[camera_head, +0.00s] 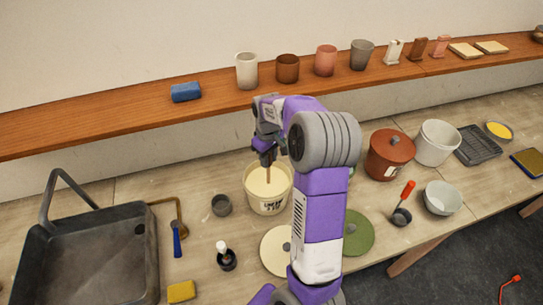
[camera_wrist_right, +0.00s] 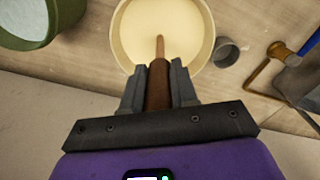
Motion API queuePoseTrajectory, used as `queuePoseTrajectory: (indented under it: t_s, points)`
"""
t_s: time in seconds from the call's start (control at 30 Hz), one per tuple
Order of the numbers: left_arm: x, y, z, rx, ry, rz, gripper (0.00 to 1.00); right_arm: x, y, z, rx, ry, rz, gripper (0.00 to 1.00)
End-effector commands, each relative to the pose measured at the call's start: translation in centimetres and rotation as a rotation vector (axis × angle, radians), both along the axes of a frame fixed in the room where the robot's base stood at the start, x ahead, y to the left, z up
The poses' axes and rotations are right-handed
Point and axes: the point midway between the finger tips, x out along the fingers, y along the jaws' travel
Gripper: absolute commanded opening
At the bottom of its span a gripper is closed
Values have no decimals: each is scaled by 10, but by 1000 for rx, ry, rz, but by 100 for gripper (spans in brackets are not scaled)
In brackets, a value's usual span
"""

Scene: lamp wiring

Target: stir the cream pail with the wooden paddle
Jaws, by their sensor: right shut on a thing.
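My right gripper (camera_head: 268,153) is above the pail and shut on the wooden paddle (camera_head: 268,172). The brown paddle handle also shows between the fingers in the wrist view (camera_wrist_right: 158,85). Its lower end reaches into the pail and meets the cream; the part below the surface is hidden. My left gripper is not in view.
A small grey cup (camera_head: 221,205) stands just left of the pail. A cream disc (camera_head: 272,252) and a green disc (camera_head: 360,235) lie in front. A dark sink (camera_head: 100,260) is at left, a brown lidded pot (camera_head: 388,155) at right. A wooden shelf (camera_head: 215,100) runs behind.

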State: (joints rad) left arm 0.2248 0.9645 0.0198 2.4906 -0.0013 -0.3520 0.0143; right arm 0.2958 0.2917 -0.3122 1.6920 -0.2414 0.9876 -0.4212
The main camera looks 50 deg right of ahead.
Motion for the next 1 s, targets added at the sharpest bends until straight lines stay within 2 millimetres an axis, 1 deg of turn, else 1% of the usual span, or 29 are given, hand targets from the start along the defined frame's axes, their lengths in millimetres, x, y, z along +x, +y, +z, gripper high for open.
queuePoseTrajectory:
  t_s: [0.13, 0.47, 1.0]
  points:
    - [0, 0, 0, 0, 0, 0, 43, 2, 4, 1, -1, -1, 0, 0]
    - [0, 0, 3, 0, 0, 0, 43, 2, 5, 3, -1, -1, 0, 0]
    - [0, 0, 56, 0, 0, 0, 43, 2, 5, 69, -1, -2, 0, 0]
